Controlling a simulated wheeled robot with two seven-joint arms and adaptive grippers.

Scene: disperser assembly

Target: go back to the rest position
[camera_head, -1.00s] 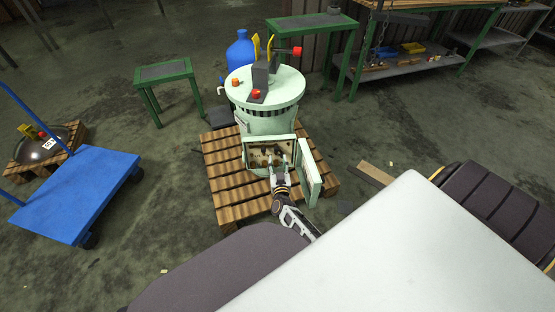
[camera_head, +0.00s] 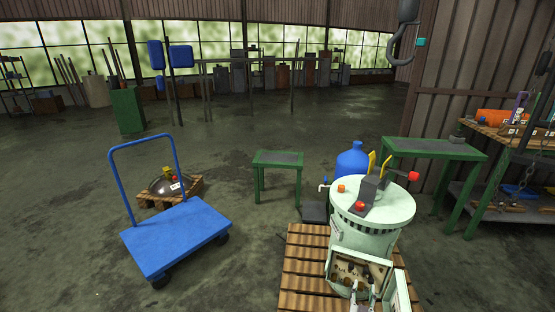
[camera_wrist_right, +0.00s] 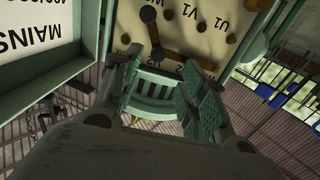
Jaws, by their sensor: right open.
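The pale green disperser machine (camera_head: 372,240) stands upright at the lower right of the head view, with its terminal box open at the front. My right gripper (camera_head: 363,292) is at the front of this box, near the bottom edge of the picture, with its fingers apart. In the right wrist view, my right gripper (camera_wrist_right: 170,92) is open, with ridged finger pads spread and nothing seen between them. Beyond them is the cream terminal board (camera_wrist_right: 205,28), with several brown studs and a dark link strip (camera_wrist_right: 158,50). My left gripper is not in view.
The machine stands on a wooden pallet (camera_head: 300,268). A blue trolley (camera_head: 180,238) is at the left, with a small green table (camera_head: 278,160) behind. A larger green table (camera_head: 435,148) and a workbench are at the right. The floor between trolley and pallet is clear.

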